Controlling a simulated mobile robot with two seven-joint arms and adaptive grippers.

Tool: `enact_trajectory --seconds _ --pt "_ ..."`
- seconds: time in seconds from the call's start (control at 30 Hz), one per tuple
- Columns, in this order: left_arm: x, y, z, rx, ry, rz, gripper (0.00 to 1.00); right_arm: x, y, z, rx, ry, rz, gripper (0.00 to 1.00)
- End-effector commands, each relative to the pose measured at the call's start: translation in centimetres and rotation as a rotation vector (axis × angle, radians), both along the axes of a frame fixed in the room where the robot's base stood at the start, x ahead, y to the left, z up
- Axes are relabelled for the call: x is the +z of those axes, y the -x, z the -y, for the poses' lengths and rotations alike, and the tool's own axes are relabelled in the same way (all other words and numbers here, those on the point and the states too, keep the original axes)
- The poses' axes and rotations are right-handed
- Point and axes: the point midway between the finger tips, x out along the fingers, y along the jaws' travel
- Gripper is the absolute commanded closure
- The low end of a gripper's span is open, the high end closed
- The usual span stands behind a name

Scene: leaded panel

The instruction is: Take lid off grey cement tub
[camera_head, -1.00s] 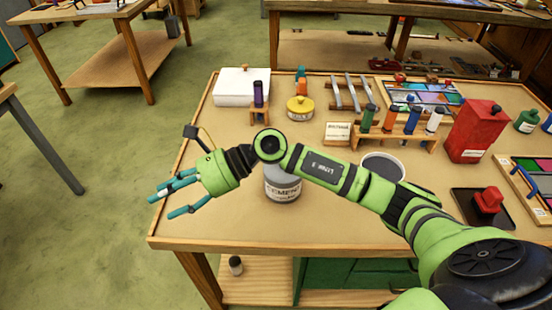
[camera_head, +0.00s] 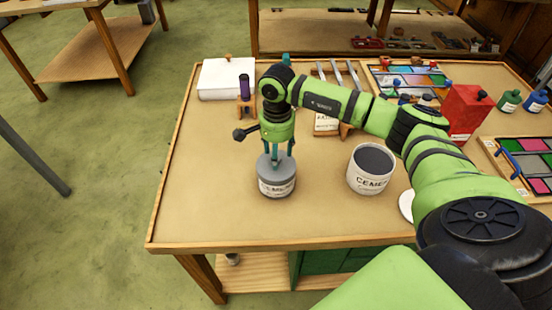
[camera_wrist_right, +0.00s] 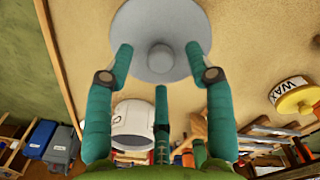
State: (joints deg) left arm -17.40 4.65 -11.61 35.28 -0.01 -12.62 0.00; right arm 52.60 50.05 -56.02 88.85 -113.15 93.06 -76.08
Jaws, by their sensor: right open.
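The grey cement tub (camera_head: 277,187) stands upright near the front of the table in the head view, with its round grey lid (camera_head: 264,162) on top. In the right wrist view the lid (camera_wrist_right: 160,22) fills the top middle, with a small round knob (camera_wrist_right: 160,57) at its centre. My right gripper (camera_head: 277,152) points down just over the lid. Its teal fingers are open and spread on different sides of the knob, apart from it, in the wrist view (camera_wrist_right: 160,66). Whether the fingertips touch the lid is unclear. My left gripper is not in view.
A white tub (camera_head: 367,182) labelled CEMENT, with grey inside, stands to the right. Behind are a white box (camera_head: 226,80), a purple tube on a stand (camera_head: 244,88) and a red container (camera_head: 466,110). The table's left and front areas are clear.

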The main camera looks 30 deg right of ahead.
Motion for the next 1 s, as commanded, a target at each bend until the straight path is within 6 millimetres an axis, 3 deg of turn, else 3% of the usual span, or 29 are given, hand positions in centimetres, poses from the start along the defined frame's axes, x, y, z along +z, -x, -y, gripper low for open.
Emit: enact_trajectory --seconds 0.17,0.37,0.4,0.53,1.0 --pt "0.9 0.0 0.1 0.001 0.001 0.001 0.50 -1.6 0.0 -0.2 0.000 -0.002 0.000 0.45" --pt "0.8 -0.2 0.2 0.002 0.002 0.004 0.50 -1.8 -0.1 -0.2 0.001 -0.002 0.003 0.45" --pt "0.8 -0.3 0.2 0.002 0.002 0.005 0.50 -1.8 -0.1 -0.2 0.001 -0.003 0.002 0.49" --pt "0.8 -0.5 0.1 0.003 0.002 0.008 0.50 -1.8 -0.1 -0.2 0.001 -0.003 0.002 1.00" --pt "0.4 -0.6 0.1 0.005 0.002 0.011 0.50 -1.4 -0.1 -0.2 0.001 -0.003 0.003 1.00"
